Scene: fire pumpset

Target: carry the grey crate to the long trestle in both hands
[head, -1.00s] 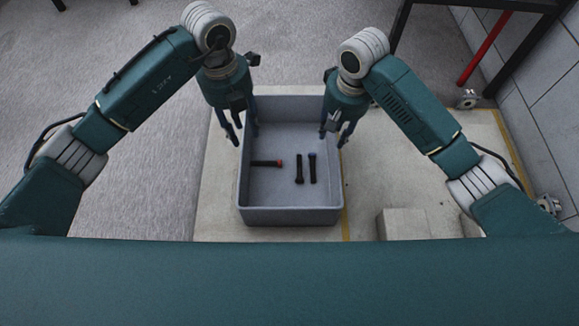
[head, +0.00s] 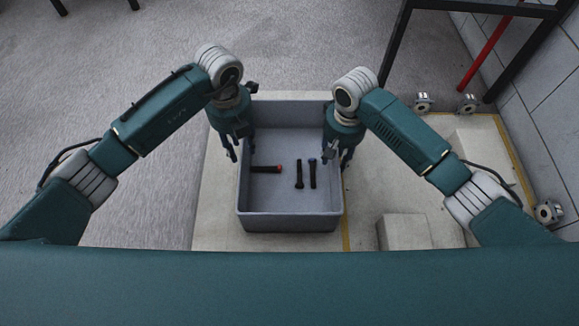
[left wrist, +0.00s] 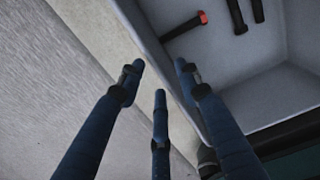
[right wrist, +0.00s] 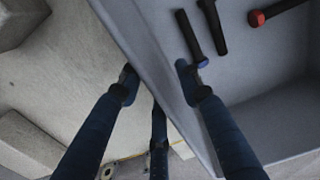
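The grey crate (head: 290,223) rests on a pale concrete slab in the middle of the head view, its top open. Inside lie two dark bolts (head: 299,174) side by side and one red-tipped bolt (head: 266,169) near the left wall. My left gripper (head: 241,155) is open at the crate's left wall, with one finger inside and the others outside. My right gripper (head: 336,160) is open at the right wall, likewise straddling it. Whether the fingers touch the walls I cannot tell. Dark table legs show at top right and top left; I cannot tell which is the long trestle.
The slab (head: 222,205) has a yellow line right of the crate and concrete blocks (head: 403,231) beyond it. Small metal fittings (head: 466,104) lie near the tiled wall at right. A dark-legged frame (head: 396,45) with a red bar stands at top right. Grey floor (head: 150,215) is open at left.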

